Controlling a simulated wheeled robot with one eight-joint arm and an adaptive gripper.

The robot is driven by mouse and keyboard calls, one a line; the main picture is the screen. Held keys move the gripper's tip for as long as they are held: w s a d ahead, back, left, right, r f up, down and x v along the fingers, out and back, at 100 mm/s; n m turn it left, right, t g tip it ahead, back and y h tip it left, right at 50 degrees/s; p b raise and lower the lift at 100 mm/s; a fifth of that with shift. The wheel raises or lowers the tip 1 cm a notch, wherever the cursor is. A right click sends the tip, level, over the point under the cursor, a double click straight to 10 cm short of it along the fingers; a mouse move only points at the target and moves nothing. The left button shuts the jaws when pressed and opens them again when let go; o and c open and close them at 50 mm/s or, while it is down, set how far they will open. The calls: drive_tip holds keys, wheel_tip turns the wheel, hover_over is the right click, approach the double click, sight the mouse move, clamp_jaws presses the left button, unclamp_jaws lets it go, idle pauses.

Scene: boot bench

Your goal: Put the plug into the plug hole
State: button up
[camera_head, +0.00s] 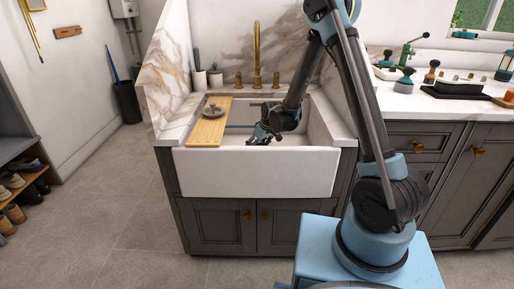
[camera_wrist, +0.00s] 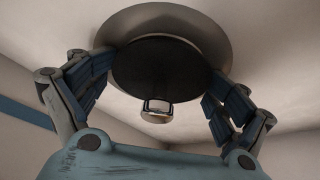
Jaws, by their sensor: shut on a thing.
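The plug (camera_wrist: 160,68) shows in the wrist view as a dark round disc with a small shiny metal knob towards the camera. My gripper (camera_wrist: 162,75) has its blue-padded fingers closed on opposite edges of the disc. A wide round metal rim, which looks like the plug hole (camera_wrist: 205,30), shows behind and around the disc. I cannot tell whether the plug sits in it or is above it; the hole's opening is hidden. In the head view my gripper (camera_head: 262,135) is low inside the white sink (camera_head: 258,172), and the plug cannot be made out there.
A wooden board (camera_head: 207,132) lies across the sink's left side with a round grey knobbed item (camera_head: 212,111) on it. A brass tap (camera_head: 257,55) stands behind the sink. The sink's front wall and right wall are close to my arm. Several tools stand on the right counter.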

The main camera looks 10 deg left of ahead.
drive_tip(key=shift+o, duration=0.3)
drive_tip(key=shift+s+d+f, duration=0.15)
drive_tip(key=shift+d+f, duration=0.05)
drive_tip(key=shift+f, duration=0.05)
drive_tip(key=o, duration=1.3)
drive_tip(key=shift+o, duration=0.2)
drive_tip(key=shift+a+r, duration=0.1)
drive_tip(key=shift+r, duration=2.95)
